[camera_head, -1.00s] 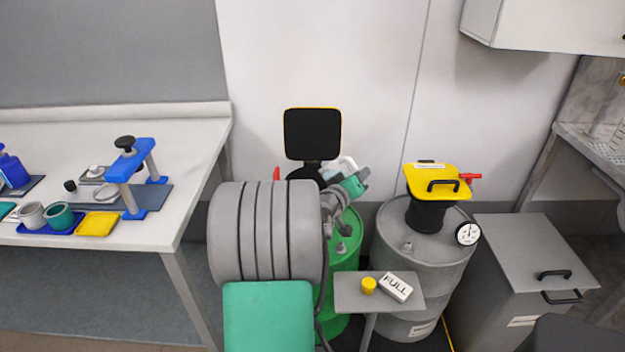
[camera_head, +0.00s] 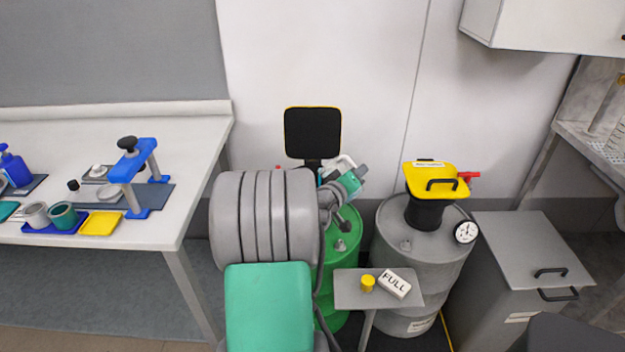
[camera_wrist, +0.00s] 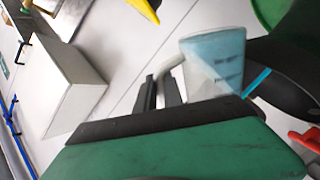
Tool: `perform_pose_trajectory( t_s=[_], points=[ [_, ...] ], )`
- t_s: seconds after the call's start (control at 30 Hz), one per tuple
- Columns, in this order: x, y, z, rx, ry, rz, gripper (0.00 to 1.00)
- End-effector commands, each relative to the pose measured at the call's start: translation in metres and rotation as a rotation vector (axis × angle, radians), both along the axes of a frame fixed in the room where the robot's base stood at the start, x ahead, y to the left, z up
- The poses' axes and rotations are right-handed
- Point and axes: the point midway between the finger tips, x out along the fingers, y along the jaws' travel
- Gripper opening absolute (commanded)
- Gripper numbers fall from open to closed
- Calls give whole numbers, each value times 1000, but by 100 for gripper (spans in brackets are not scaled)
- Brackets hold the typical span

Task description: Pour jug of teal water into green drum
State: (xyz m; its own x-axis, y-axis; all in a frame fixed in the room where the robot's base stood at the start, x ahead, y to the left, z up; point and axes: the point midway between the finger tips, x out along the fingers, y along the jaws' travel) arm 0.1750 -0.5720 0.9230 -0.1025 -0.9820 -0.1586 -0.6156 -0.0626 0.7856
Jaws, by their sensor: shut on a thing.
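The clear jug (camera_wrist: 213,62) is in my gripper, with pale blue-teal water showing inside. It also shows partly in the head view (camera_head: 343,162), largely hidden behind my arm. My gripper (camera_wrist: 163,84) is shut on the jug's handle. The green drum (camera_head: 346,240) stands behind my arm, with its black raised lid (camera_head: 312,132) open. The jug is over the drum's top and looks tilted. A thin teal streak (camera_wrist: 257,82) shows by the jug's rim against the black funnel (camera_wrist: 285,75); it looks like water running out. My arm hides most of the funnel in the head view.
A grey drum (camera_head: 415,260) with a yellow-lidded funnel (camera_head: 432,178) stands close on the right. A small stand (camera_head: 350,290) in front holds a yellow cap (camera_head: 367,283) and a FULL block (camera_head: 394,283). A white table (camera_head: 150,235) is on the left.

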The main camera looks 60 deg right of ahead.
Motion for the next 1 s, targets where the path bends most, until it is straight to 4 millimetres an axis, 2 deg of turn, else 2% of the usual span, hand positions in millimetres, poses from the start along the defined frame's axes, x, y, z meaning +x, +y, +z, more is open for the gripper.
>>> perform_pose_trajectory(
  t_s=[1.0],
  points=[
    [4,-1,9,12,61,1,0]
  ],
)
